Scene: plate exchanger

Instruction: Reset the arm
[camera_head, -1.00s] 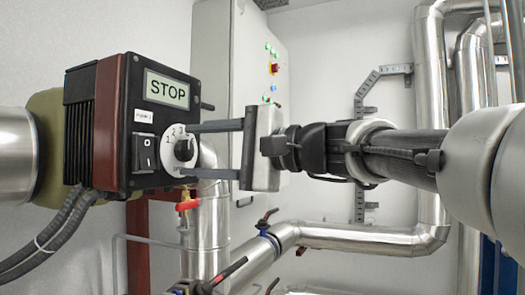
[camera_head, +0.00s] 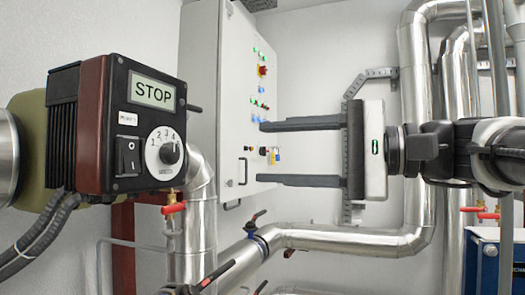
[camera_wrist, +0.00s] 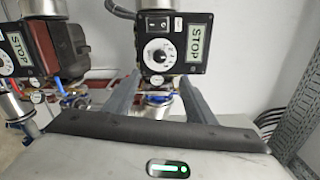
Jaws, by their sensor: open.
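My gripper (camera_head: 262,153) is open and empty in the head view, its two dark fingers level and pointing left, one above the other. It is in front of the grey cabinet and well to the right of the pump control box (camera_head: 145,130), touching nothing that I can see. The box has a display reading STOP, a black rocker switch and a round dial with numbers. In the wrist view, my gripper's fingers (camera_wrist: 155,95) reach forward, apart, towards a control box (camera_wrist: 172,42) reading STOP. A second STOP box (camera_wrist: 50,45) stands at the left there.
The cabinet (camera_head: 208,90) carries lights and knobs. Silver pipes (camera_head: 350,238) with red-handled valves run below and to the right of my gripper. A bracket rail (camera_head: 368,78) is on the back wall. A blue unit (camera_head: 485,262) stands at the lower right.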

